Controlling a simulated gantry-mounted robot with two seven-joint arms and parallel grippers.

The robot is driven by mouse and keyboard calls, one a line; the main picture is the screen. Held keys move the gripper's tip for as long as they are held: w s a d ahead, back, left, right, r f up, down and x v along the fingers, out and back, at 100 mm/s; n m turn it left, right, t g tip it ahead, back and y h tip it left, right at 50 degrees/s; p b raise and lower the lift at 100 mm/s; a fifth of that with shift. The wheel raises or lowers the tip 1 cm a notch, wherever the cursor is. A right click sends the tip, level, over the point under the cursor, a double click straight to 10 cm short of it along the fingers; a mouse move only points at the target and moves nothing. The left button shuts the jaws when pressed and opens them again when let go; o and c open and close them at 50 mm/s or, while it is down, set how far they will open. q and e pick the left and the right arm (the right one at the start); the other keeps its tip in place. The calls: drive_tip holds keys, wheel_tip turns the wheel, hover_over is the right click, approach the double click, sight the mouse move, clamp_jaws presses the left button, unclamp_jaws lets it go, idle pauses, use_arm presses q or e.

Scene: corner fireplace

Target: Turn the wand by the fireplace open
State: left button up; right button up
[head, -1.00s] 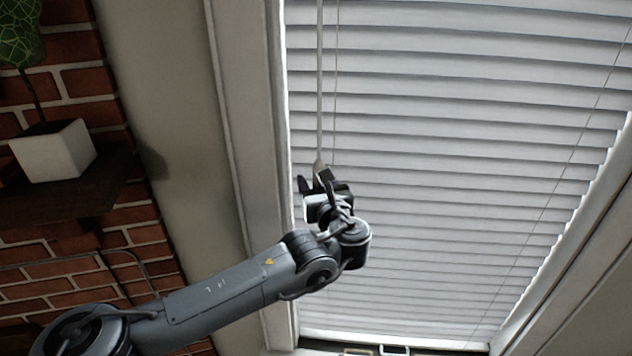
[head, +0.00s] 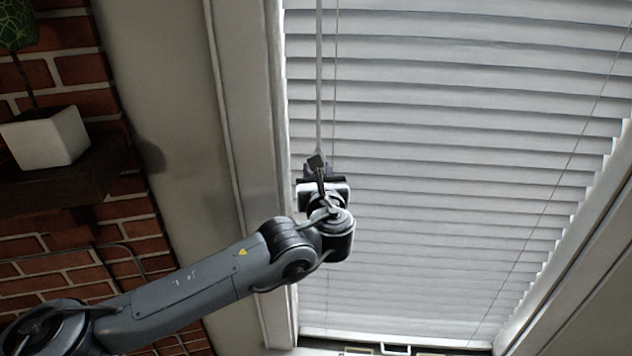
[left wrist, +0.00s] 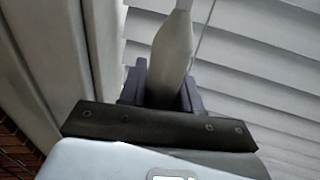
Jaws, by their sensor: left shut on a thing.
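The wand (head: 319,90) is a thin pale rod hanging down in front of the left part of the window blind (head: 450,130). Its thicker handle (left wrist: 172,50) shows in the left wrist view. My left gripper (head: 317,163) is at the lower end of the wand. In the left wrist view its two dark fingers (left wrist: 162,88) are on either side of the handle, shut on it. The handle's lower end is hidden behind the gripper body. The blind's slats are tilted, with dark lines between them. My right gripper is not in view.
A brick wall (head: 80,70) with a dark shelf (head: 60,190) and a white plant pot (head: 45,138) is at the left. The window frame (head: 245,130) runs close beside my left gripper. A thin cord (head: 335,80) hangs just right of the wand.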

use_arm(q)
drive_tip(key=m+g+h+b, duration=0.1)
drive_tip(key=m+h+b, duration=0.1)
drive_tip(key=h, duration=0.2)
drive_tip(key=m+g+h+b, duration=0.1)
drive_tip(key=m+h+b, duration=0.2)
drive_tip(key=h, duration=0.1)
drive_tip(key=d+m+h+b, duration=0.1)
drive_tip(key=m+h+b, duration=0.2)
drive_tip(key=h, duration=0.1)
drive_tip(key=shift+s+d+g, duration=0.1)
drive_tip(key=shift+g, duration=0.3)
drive_tip(key=m+g+h, duration=0.1)
drive_tip(key=m+g+h+p, duration=0.1)
drive_tip(key=m+g+h, duration=0.2)
drive_tip(key=g+h, duration=0.1)
drive_tip(key=shift+s+d+m, duration=0.35)
drive_tip(key=shift+m, duration=0.05)
drive_tip(key=shift+g+h+p, duration=0.3)
drive_tip(key=shift+g, duration=0.1)
